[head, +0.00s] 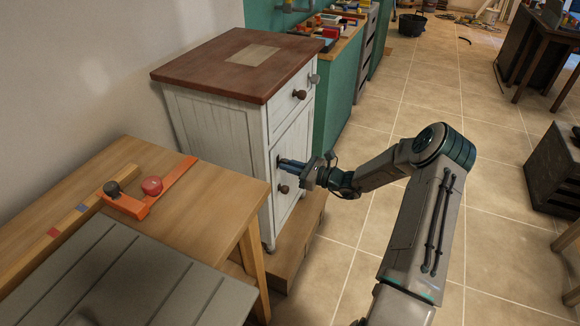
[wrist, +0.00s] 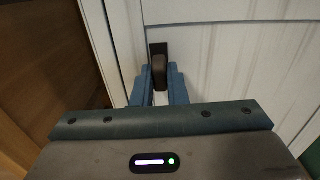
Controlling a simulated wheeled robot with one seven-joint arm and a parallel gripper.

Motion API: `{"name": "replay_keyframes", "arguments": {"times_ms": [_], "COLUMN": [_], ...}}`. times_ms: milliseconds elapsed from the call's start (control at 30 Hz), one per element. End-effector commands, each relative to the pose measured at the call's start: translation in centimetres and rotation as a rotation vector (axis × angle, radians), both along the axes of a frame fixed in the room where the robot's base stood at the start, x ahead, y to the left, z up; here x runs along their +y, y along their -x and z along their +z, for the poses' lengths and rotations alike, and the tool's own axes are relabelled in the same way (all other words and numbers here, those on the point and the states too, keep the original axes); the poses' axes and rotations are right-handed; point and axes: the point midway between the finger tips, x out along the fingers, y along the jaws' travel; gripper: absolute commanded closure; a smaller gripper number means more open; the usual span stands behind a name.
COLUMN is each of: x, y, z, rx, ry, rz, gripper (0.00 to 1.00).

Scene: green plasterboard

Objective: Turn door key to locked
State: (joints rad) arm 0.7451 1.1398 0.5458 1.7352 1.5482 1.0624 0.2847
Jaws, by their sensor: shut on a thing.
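A white cabinet (head: 219,128) with a brown top stands left of my arm. In the wrist view its white door (wrist: 222,50) fills most of the upper part. A dark key (wrist: 159,70) stands in a dark lock plate (wrist: 158,48) on the door. My gripper (head: 285,163) is at the front of the lower door, and its blue fingers (wrist: 160,86) are shut on the key. The fingers hide part of the key, and I cannot tell its exact turn angle. A round brown knob (head: 284,189) sits just below my gripper in the head view.
A drawer with a dark knob (head: 299,94) is above the door. A wooden table (head: 222,191) with an orange tool (head: 165,189) and a grey slatted board (head: 110,275) is at the near left. Tiled floor (head: 400,105) lies open to the right.

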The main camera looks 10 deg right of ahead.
Motion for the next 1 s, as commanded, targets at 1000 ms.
{"name": "replay_keyframes", "arguments": {"times_ms": [1000], "x": [-6.0], "y": [4.3], "z": [0.0], "rx": [0.0], "ry": [0.001], "rz": [-0.004], "gripper": [0.65]}}
